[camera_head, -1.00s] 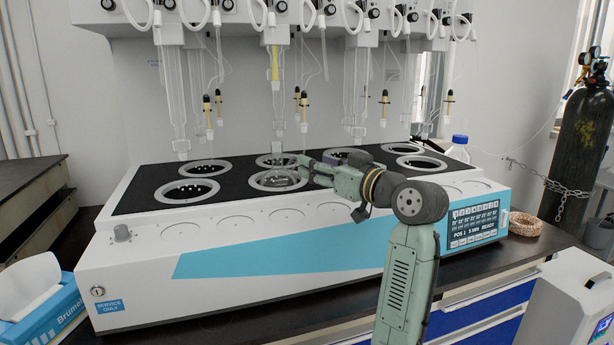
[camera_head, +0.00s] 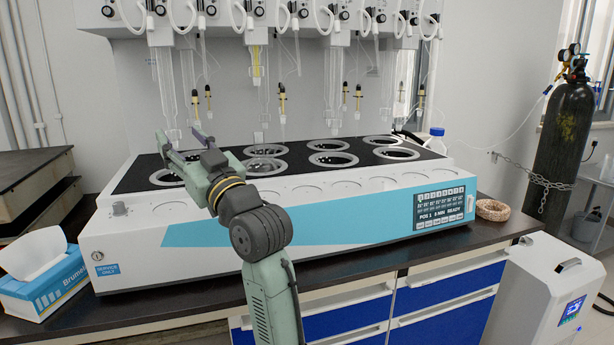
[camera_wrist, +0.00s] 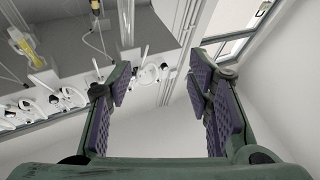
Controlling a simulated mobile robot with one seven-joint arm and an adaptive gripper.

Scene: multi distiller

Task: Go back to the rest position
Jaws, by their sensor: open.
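My gripper (camera_head: 183,146) is in front of the left part of the distiller (camera_head: 200,236), above its black top. In the wrist view, my gripper (camera_wrist: 160,100) has its two purple-padded fingers wide apart with nothing between them. The wrist camera looks upward past the glassware toward the wall and ceiling. A round flask (camera_head: 265,163) appears to sit in a front heating well near the middle, to the right of my gripper. My arm hides part of the front left well.
Glass columns (camera_head: 166,95) hang above the wells close to my gripper. A tissue box (camera_head: 45,280) stands at the left, a woven ring (camera_head: 492,209) at the right. A chained gas cylinder (camera_head: 565,150) stands far right. Space in front of the bench is open.

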